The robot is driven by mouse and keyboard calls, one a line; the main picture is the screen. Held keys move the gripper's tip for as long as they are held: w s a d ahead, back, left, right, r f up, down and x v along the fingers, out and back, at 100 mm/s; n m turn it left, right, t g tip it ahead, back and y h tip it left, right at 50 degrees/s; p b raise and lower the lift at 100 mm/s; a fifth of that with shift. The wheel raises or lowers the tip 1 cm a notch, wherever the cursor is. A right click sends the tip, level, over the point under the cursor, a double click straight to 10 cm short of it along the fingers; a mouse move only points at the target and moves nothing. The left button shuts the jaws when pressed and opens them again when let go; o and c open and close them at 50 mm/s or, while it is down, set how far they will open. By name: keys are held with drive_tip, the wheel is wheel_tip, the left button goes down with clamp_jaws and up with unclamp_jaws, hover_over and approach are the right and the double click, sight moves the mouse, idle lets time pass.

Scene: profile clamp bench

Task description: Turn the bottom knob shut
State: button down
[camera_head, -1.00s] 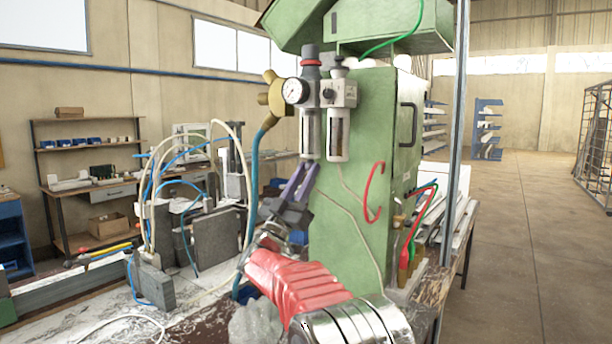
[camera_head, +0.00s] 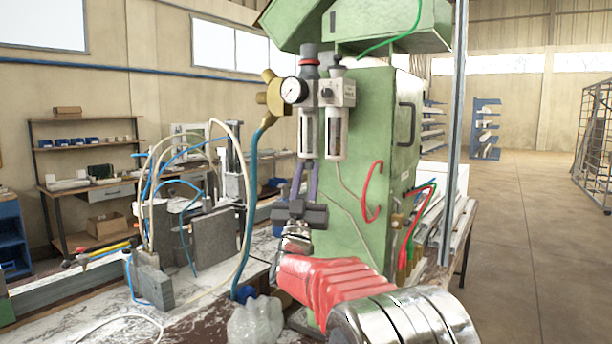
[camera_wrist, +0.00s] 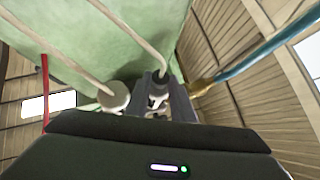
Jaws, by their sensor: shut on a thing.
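The air filter unit, with a round gauge (camera_head: 294,91) and two clear bowls, is on the green machine's face. The bottom knob (camera_wrist: 160,82) is a small dark piece under the left bowl (camera_head: 308,132). My gripper (camera_head: 307,166) comes from below with its purple fingers upright just under that bowl. In the wrist view my gripper (camera_wrist: 160,85) has one finger on each side of the knob and is shut on it. I cannot tell how far the knob is turned.
The right bowl (camera_head: 336,134) hangs close beside my fingers, with a pale tube below it. A brass fitting (camera_head: 272,93) with a blue hose (camera_head: 252,190) is to the left. A red hose (camera_head: 372,190) loops on the green cabinet (camera_head: 375,140) to the right.

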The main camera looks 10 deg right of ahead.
drive_tip(key=shift+w+d+n+g+y, duration=0.1)
drive_tip(key=shift+d+n+g+y, duration=0.35)
drive_tip(key=shift+n+y, duration=2.7)
drive_tip(key=shift+d+n+g+y, duration=0.2)
drive_tip(key=shift+n+g+y, duration=0.45)
drive_tip(key=shift+y, duration=4.85)
drive_tip(key=shift+w+d+n+g+y, duration=0.1)
drive_tip(key=shift+d+n+g+y, duration=0.35)
drive_tip(key=shift+n+y, duration=2.75)
drive_tip(key=m+y, duration=0.2)
drive_tip(key=shift+a+y, duration=0.1)
drive_tip(key=shift+y, duration=0.25)
drive_tip(key=c, duration=1.5)
unclamp_jaws()
drive_tip(key=shift+c, duration=0.2)
drive_tip(key=shift+s, duration=0.1)
